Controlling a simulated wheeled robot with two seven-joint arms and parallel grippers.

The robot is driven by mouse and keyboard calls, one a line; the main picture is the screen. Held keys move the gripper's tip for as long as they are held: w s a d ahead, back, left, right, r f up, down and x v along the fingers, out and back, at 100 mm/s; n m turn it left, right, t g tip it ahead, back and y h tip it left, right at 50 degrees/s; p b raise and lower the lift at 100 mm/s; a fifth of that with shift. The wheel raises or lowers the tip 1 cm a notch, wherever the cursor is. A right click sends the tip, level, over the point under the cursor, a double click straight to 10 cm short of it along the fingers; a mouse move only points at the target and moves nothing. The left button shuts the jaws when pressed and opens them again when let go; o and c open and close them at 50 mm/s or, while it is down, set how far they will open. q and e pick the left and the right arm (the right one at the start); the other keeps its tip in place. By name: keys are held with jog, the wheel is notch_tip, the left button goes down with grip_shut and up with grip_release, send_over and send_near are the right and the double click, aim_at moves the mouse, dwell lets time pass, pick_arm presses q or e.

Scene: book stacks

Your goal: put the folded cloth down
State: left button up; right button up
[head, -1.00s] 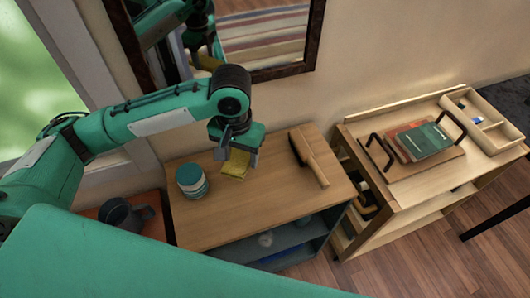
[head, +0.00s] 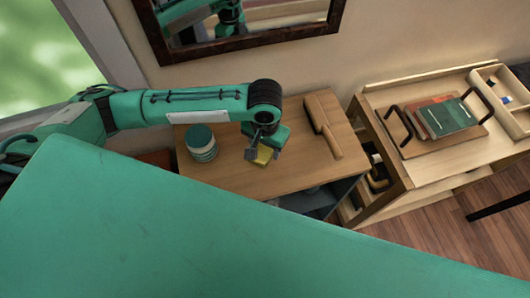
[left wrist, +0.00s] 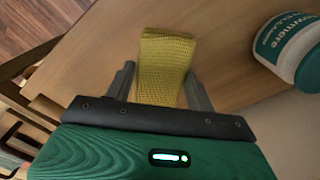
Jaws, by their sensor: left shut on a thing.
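The folded cloth (head: 264,156) is yellow and sits at my left gripper over the small wooden cabinet top (head: 290,174). In the left wrist view the cloth (left wrist: 165,68) lies between the two fingers of my left gripper (left wrist: 164,85), and its far end reaches out past them. My left gripper (head: 262,148) is shut on the cloth. I cannot tell whether the cloth's lower edge touches the wood. My right gripper is not in view.
A teal and white tub (head: 201,142) stands left of the cloth; it also shows in the left wrist view (left wrist: 287,45). A wooden-handled brush (head: 323,124) lies to the right. A shelf cart (head: 440,165) with a tray of books (head: 445,116) stands further right. Bare wood lies around the cloth.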

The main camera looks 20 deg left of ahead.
aim_at(265, 155)
pick_arm(q)
jog(key=shift+f, duration=0.6)
notch_tip(265, 155, down, 3)
jog(key=shift+f, duration=0.2)
jog(key=shift+f, duration=0.15)
jog(key=o, duration=1)
jog(key=shift+c, duration=0.2)
notch_tip(265, 155, up, 12)
jog(key=shift+r, duration=0.15)
